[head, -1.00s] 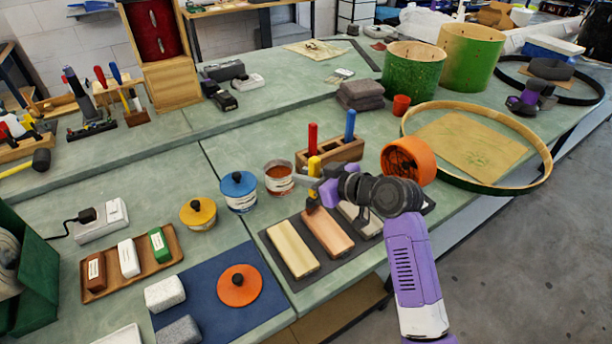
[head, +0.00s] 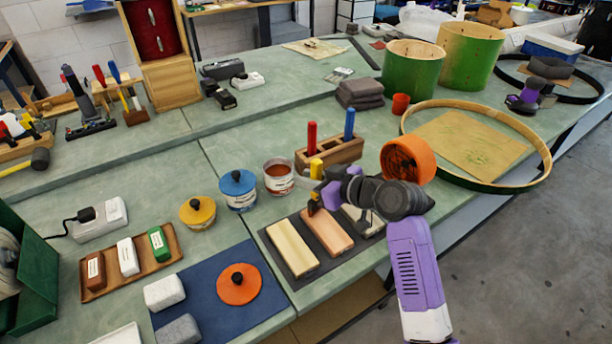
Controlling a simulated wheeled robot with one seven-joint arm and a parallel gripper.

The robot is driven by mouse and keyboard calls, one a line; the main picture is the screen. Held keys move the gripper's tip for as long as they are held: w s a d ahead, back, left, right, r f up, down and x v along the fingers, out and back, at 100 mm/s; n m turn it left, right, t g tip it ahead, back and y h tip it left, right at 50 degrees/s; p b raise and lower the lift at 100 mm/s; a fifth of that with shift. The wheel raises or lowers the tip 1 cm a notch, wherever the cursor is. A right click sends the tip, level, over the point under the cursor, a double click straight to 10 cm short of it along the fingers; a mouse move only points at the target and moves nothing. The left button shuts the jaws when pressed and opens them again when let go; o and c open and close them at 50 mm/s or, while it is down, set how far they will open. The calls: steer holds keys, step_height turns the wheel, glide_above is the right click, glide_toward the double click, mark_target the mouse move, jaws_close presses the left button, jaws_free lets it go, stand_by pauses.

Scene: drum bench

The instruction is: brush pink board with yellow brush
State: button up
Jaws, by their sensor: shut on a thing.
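My gripper (head: 326,184) is shut on the yellow brush (head: 316,168), holding it upright by its yellow handle. The brush's dark bristle end points down at the far end of the pink board (head: 327,232), and seems to meet it; exact contact is hard to tell. The pink board lies on a dark mat (head: 309,270) between a pale yellow board (head: 292,248) on the left and a greyish board (head: 361,219) on the right. My arm partly hides the greyish board.
A wooden block (head: 345,152) with red and blue handled brushes stands behind the boards. An open tin (head: 278,177), a blue-lidded tin (head: 238,190) and a yellow-lidded tin (head: 197,213) stand to the left. A blue mat (head: 205,290) with an orange lid (head: 239,282) lies front left.

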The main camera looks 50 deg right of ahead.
steer(key=shift+s+a, duration=0.15)
steer(key=shift+s, duration=0.35)
steer(key=shift+s+a, duration=0.15)
steer(key=shift+s, duration=0.35)
steer(key=shift+s, duration=0.2)
steer(key=shift+s+a, duration=0.2)
steer(key=shift+s, duration=0.45)
steer(key=shift+s+a, duration=0.2)
steer(key=shift+s, duration=0.45)
steer(key=shift+s+f, duration=0.1)
steer(key=shift+s+a+p, duration=0.15)
steer(key=shift+s+a, duration=0.1)
steer(key=shift+s, duration=0.45)
steer(key=shift+s+a+p, duration=0.15)
steer(key=shift+s+a, duration=0.05)
steer(key=shift+s, duration=0.45)
steer(key=shift+s, duration=0.1)
steer(key=shift+s+a, duration=0.2)
steer(key=shift+s, duration=0.5)
steer(key=shift+s+a, duration=0.2)
steer(key=shift+s, duration=0.5)
steer(key=shift+w, duration=0.15)
steer(key=shift+w+d, duration=0.2)
steer(key=shift+w, duration=0.5)
steer(key=shift+w+d, duration=0.2)
steer(key=shift+w, duration=0.45)
